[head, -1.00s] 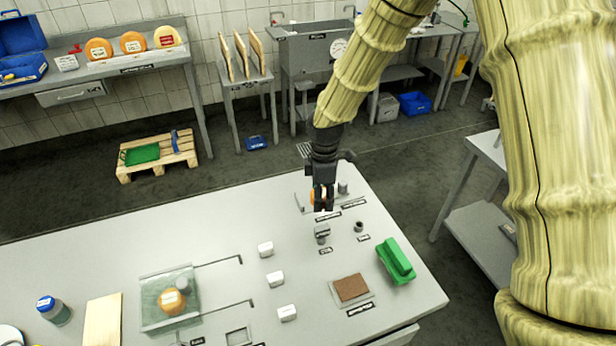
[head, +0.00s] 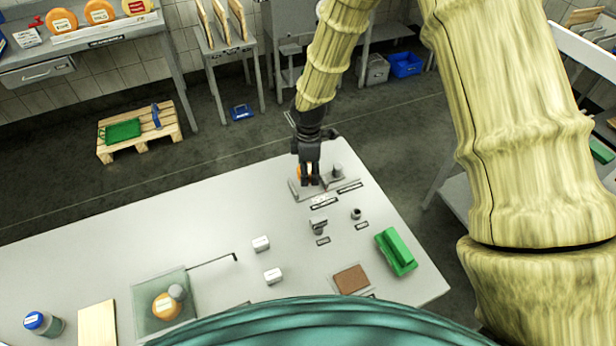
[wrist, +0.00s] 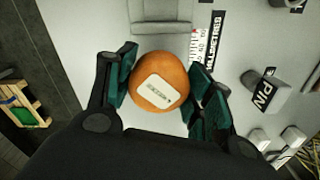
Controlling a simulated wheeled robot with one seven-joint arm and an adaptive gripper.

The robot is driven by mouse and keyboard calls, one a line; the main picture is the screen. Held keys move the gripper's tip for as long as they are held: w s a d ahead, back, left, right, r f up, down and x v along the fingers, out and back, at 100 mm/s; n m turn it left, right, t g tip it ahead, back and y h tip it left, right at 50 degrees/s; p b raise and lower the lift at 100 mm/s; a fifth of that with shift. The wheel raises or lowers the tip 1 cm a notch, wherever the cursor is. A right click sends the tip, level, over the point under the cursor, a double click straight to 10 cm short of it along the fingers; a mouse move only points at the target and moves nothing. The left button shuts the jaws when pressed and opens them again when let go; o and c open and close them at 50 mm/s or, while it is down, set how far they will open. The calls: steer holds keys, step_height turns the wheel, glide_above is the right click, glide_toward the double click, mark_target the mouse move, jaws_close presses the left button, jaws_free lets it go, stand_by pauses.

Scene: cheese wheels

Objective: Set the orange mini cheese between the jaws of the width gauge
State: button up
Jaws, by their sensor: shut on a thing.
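The orange mini cheese (wrist: 160,78) is round with a white label on its face, seen in the wrist view. My gripper (wrist: 162,88) is shut on it, one dark green finger pad at each side. In the head view my gripper (head: 311,180) is at the far end of the table, and only a sliver of the orange cheese (head: 300,172) shows beside it. The width gauge (head: 305,193) is a grey fixture there; in the wrist view its grey jaw (wrist: 160,28) and millimetre scale (wrist: 199,45) lie just beyond the cheese. I cannot tell whether the cheese touches the gauge.
A green block (head: 395,252), a brown pad (head: 351,280) and white blocks (head: 261,244) are nearer. Another orange cheese (head: 166,306) sits on a glass plate. The table middle is mostly clear.

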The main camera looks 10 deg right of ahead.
steer(key=shift+w+f, duration=0.1)
steer(key=shift+f, duration=0.15)
steer(key=shift+s+f+p, duration=0.45)
steer(key=shift+f+p, duration=0.1)
steer(key=shift+f, duration=0.35)
steer(key=shift+w+f+p, duration=0.25)
steer(key=shift+f+p, duration=0.05)
steer(key=shift+f, duration=0.6)
steer(key=shift+s+r, duration=0.1)
steer(key=shift+s, duration=0.1)
